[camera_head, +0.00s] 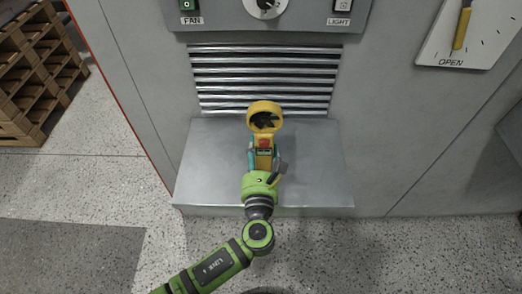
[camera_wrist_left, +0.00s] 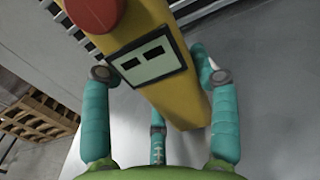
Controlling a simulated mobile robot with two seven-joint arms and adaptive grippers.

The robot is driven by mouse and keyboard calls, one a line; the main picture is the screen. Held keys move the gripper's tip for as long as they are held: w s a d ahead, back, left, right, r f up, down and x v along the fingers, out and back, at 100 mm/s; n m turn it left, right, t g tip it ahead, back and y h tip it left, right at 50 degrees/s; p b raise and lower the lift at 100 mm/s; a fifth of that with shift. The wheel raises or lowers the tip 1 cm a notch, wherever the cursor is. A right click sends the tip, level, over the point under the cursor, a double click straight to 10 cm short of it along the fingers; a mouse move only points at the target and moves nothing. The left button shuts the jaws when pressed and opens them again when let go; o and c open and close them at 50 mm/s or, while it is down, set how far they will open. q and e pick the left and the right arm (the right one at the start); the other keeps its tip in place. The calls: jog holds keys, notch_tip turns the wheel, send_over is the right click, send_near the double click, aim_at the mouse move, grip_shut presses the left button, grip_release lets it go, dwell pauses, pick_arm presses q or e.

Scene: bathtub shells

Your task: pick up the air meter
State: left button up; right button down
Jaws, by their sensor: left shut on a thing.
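The air meter (camera_head: 264,134) is a yellow hand-held device with a ring-shaped head, a red button and a small display. My left gripper (camera_head: 264,155), green with teal fingers, is shut around its lower body, over the metal shelf (camera_head: 321,165). In the left wrist view the meter's yellow body (camera_wrist_left: 187,100) lies tilted between the teal fingers, with the display and red button toward the top. I cannot tell whether the meter touches the shelf. My right gripper is not in view.
A slatted vent (camera_head: 220,75) is behind the shelf. Above it is a panel (camera_head: 305,15) with FAN and LIGHT switches and a knob. A white OPEN plate (camera_head: 440,50) with a yellow lever is at right. Wooden pallets (camera_head: 35,75) stand at left. The shelf is otherwise clear.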

aim_at(260, 148)
pick_arm(q)
notch_tip(260, 148, up, 5)
jog(key=p, duration=0.4)
jog(key=shift+f, duration=0.1)
jog(key=s+d+r+p, duration=0.4)
jog(key=s+d+r, duration=0.1)
jog(key=d, duration=0.5)
jog(key=shift+s+r, duration=0.4)
jog(key=shift+r, duration=0.05)
jog(key=shift+w+a+f+b, duration=0.8)
jog(key=shift+w+a+f, duration=0.15)
jog(key=shift+a+f, duration=0.75)
jog(key=shift+w+a+f+b, duration=0.8)
jog(key=shift+w+a+f, duration=0.2)
jog(key=shift+a+f, duration=0.7)
jog(key=shift+w+a+f+b, duration=0.8)
jog(key=shift+w+a+f, duration=0.15)
jog(key=shift+a+f, duration=0.75)
jog(key=shift+d+f, duration=0.1)
jog(key=shift+f, duration=0.35)
